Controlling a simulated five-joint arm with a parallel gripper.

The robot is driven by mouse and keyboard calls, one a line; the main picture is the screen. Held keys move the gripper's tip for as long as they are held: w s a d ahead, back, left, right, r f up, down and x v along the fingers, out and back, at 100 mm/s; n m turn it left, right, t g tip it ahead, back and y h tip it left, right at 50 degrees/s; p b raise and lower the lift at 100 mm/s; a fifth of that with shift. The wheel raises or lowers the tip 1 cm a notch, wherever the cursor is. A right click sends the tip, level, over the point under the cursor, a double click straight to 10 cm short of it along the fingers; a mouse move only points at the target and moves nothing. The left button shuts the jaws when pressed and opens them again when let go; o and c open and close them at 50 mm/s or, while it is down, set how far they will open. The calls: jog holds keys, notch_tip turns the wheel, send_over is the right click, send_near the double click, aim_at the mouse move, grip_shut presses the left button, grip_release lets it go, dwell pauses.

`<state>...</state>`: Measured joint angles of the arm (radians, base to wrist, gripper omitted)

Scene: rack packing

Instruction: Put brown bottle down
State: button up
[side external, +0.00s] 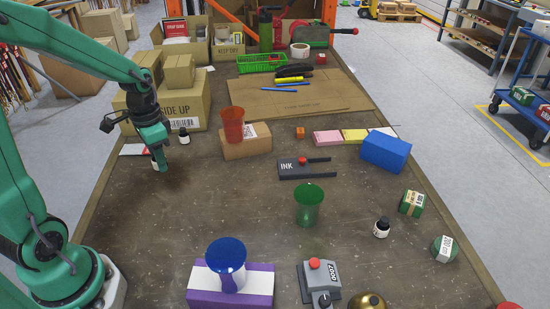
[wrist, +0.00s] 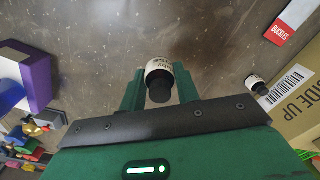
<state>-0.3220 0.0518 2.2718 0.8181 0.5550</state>
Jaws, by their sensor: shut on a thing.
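My gripper (side external: 158,163) is low over the left side of the table, pointing down, with its fingers closed around a small bottle. In the wrist view the bottle (wrist: 157,70) is between the two green fingers (wrist: 158,90), showing a white label and black cap. The brown of its body is hard to make out. In the side view only a sliver of the bottle (side external: 154,163) shows behind the gripper. I cannot tell whether it touches the table. A similar bottle (side external: 184,135) stands to the right, by the cardboard box; it also shows in the wrist view (wrist: 256,84).
The cardboard box (side external: 185,104) is behind my gripper, and a small brown box (side external: 247,149) with a red cup (side external: 233,124) on it is to the right. A white-red card (side external: 133,149) lies left of the gripper. The table in front of my gripper is bare.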

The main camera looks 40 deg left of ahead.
jog(key=shift+w, duration=0.1)
jog(key=w+d+r+n, duration=0.1)
jog(key=w+d, duration=0.5)
jog(key=d, duration=0.5)
jog(key=w+d, duration=0.6)
jog(key=d, duration=0.5)
jog(key=s+d+n, duration=0.1)
jog(key=s+d, duration=0.2)
jog(key=d, duration=1.1)
jog(key=s+d+n, duration=0.1)
jog(key=s+d, duration=0.1)
jog(key=d, duration=1.1)
send_over(351, 244)
notch_tip(351, 244, down, 8)
jog(key=shift+r, duration=0.15)
jog(key=shift+f, duration=2)
jog(key=shift+f, duration=0.15)
